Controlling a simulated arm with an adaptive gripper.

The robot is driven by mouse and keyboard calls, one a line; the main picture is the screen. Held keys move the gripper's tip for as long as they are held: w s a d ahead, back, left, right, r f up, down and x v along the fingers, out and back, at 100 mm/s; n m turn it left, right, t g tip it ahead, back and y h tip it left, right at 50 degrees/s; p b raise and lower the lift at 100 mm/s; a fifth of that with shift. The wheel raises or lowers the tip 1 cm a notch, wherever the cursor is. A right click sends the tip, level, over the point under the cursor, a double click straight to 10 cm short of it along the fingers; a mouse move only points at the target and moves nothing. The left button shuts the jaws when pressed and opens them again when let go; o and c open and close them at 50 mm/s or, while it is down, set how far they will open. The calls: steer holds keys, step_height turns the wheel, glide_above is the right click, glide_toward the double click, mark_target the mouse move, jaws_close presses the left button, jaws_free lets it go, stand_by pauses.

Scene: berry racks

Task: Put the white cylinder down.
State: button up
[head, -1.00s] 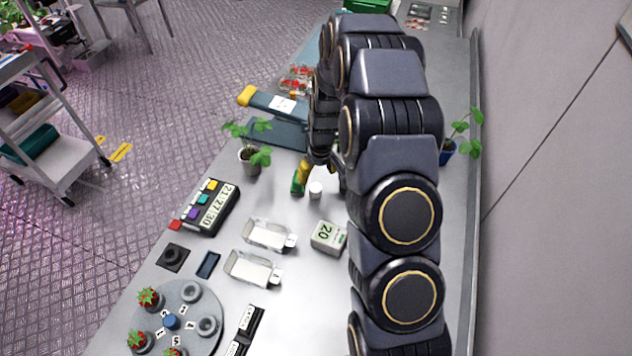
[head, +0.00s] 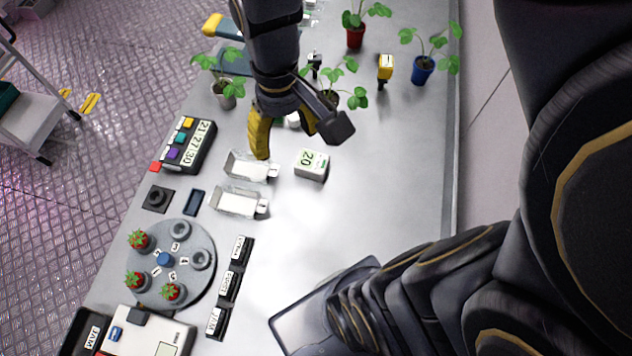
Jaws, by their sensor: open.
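The white cylinder (head: 293,121) shows in the head view as a small pale piece on the bench, behind the "20" box. It is partly hidden by my gripper, and its base cannot be seen clearly. My gripper (head: 298,146) is open, with a yellow finger on the left and a dark finger on the right spread wide apart. In this view the cylinder shows in the gap between the fingers, and I see neither finger closed on it. I cannot tell how high the fingers are above the bench.
A white "20" box (head: 312,165) stands just in front. Two clear trays (head: 240,202) and a timer box (head: 188,145) lie to the left. Potted plants, one in a blue pot (head: 423,70), stand behind. The bench's right middle is clear.

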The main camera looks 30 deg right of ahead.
steer(key=shift+o, duration=1.3)
steer(key=s+a+r, duration=0.1)
steer(key=s+r, duration=0.1)
steer(key=s, duration=0.9)
steer(key=shift+a+r+g, duration=0.15)
steer(key=shift+a+g, duration=0.15)
steer(key=shift+g, duration=0.1)
